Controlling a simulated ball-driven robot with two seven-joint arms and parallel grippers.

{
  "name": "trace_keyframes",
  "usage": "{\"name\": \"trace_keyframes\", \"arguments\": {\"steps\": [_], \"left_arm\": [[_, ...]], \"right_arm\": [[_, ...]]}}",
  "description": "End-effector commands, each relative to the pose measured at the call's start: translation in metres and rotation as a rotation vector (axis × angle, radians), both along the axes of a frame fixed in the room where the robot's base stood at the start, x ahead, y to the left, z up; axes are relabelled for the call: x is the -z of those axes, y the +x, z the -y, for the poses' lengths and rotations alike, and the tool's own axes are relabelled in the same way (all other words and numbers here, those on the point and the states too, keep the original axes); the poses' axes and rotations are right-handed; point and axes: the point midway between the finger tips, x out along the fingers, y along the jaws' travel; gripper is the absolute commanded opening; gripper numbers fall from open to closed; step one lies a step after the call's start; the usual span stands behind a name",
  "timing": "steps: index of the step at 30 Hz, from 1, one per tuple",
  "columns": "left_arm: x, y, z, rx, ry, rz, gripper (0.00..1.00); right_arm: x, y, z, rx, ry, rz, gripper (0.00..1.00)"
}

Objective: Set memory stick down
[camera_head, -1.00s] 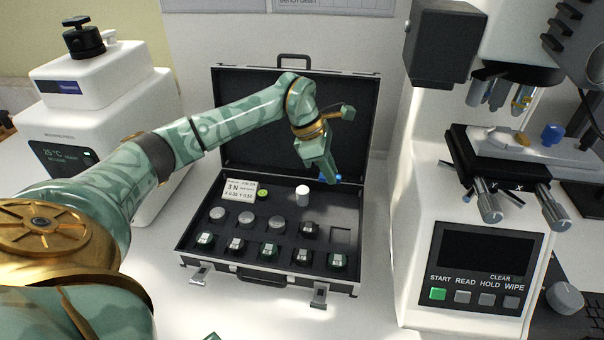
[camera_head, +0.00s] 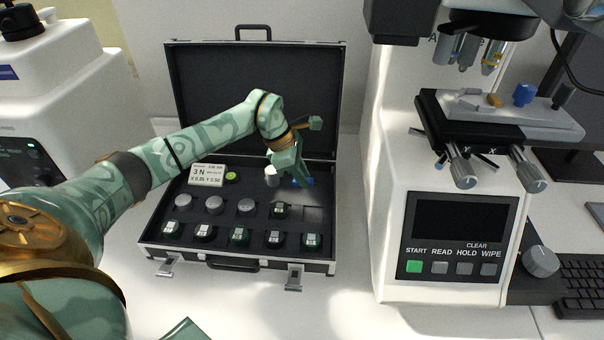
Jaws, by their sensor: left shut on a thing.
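The memory stick (camera_head: 303,182) seems to be the small blue piece at my left gripper's fingertips; most of it is hidden. My left gripper (camera_head: 298,178) is shut on it and points down over the right part of the open case (camera_head: 150,240). It is just behind the empty square slot (camera_head: 312,213) at the case's right. I cannot tell whether the stick touches the case. My right gripper is not in view.
The case holds a white cylinder (camera_head: 271,175) close left of my gripper, grey discs (camera_head: 214,204), several dark-cased pieces (camera_head: 240,236) and a display card (camera_head: 207,175).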

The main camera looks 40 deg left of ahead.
Motion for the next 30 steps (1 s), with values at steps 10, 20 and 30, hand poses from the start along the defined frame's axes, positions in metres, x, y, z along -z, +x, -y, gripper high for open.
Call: {"name": "trace_keyframes", "arguments": {"steps": [10, 20, 30], "left_arm": [[0.002, 0.000, 0.000, 0.000, 0.000, 0.000, 0.41], [-0.026, -0.005, -0.009, -0.002, 0.003, 0.005, 0.41], [-0.095, -0.021, -0.036, -0.001, 0.003, 0.004, 0.41]], "right_arm": [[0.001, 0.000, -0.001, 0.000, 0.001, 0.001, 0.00], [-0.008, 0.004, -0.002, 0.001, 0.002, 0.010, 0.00], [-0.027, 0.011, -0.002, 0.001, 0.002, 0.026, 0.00]]}}
